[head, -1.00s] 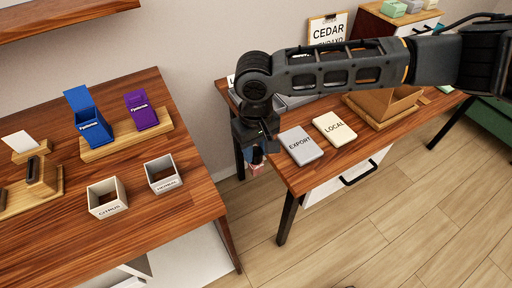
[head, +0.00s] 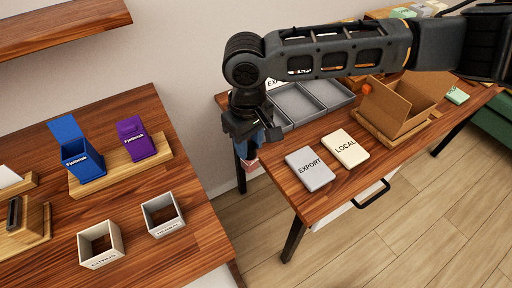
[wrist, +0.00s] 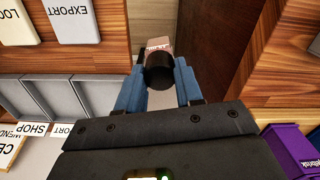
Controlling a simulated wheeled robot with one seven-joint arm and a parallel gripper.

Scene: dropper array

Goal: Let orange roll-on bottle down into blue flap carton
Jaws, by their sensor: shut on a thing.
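My gripper (head: 255,140) is shut on a small bottle (head: 250,163) and holds it in the air by the left end of the right table. In the wrist view the bottle (wrist: 158,62) has a dark cap and a pinkish-orange body with a pale label; the blue fingers (wrist: 158,82) flank the cap. The cap faces the camera. The blue flap carton (head: 85,167) stands on a wooden base on the left table, its flap raised and its top open. My gripper is to the right of the carton, across the gap between the tables.
A purple carton (head: 141,148) stands right of the blue one. Open bins marked CITRUS (head: 100,255) and HERBAL (head: 162,225) stand in front. The right table holds a grey divided tray (head: 305,103), EXPORT (head: 310,168) and LOCAL (head: 345,148) blocks, and an open brown box (head: 400,100).

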